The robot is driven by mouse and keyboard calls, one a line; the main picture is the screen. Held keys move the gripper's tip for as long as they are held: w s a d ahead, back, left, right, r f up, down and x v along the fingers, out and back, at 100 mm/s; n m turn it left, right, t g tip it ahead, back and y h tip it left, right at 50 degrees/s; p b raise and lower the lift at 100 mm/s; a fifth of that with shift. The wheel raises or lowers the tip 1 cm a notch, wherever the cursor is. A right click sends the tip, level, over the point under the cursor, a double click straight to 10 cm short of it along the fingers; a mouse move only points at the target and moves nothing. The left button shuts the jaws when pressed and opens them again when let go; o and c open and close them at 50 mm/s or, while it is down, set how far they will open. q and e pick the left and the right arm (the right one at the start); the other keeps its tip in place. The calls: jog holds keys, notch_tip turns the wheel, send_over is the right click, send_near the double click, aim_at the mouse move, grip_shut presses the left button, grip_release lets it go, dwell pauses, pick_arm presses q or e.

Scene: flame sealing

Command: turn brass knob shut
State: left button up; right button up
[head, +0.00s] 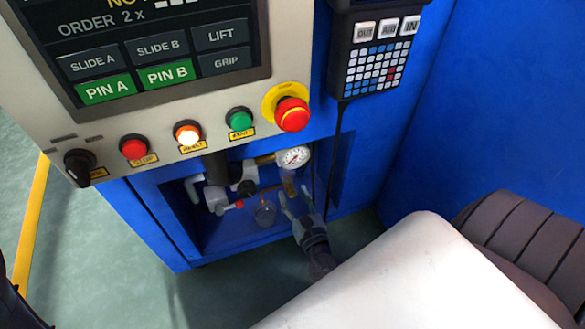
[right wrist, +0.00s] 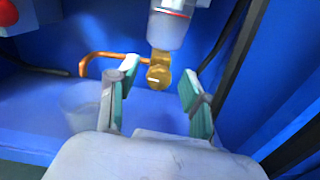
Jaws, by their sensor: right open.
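The brass knob (right wrist: 158,76) hangs below a clear-bowled fitting (right wrist: 170,22) in the right wrist view. Its round face carries a pale slot mark that lies nearly level. In the head view, the brass part (head: 289,187) below the gauge is small, and the knob's detail cannot be made out. My right gripper (right wrist: 159,84) is open, with its green-padded fingers either side of the knob and visible gaps between. In the head view my right gripper (head: 294,203) reaches into the lower recess of the blue cabinet. My left gripper is not in view.
A pressure gauge (head: 293,158) sits above the brass part. A copper pipe (right wrist: 97,55) and a clear cup (right wrist: 80,104) are to its left. A red-tipped valve (head: 238,204) is also left. A black cable (head: 333,150) hangs to the right. The recess walls are close.

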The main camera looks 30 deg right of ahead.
grip_shut()
dwell(0.3)
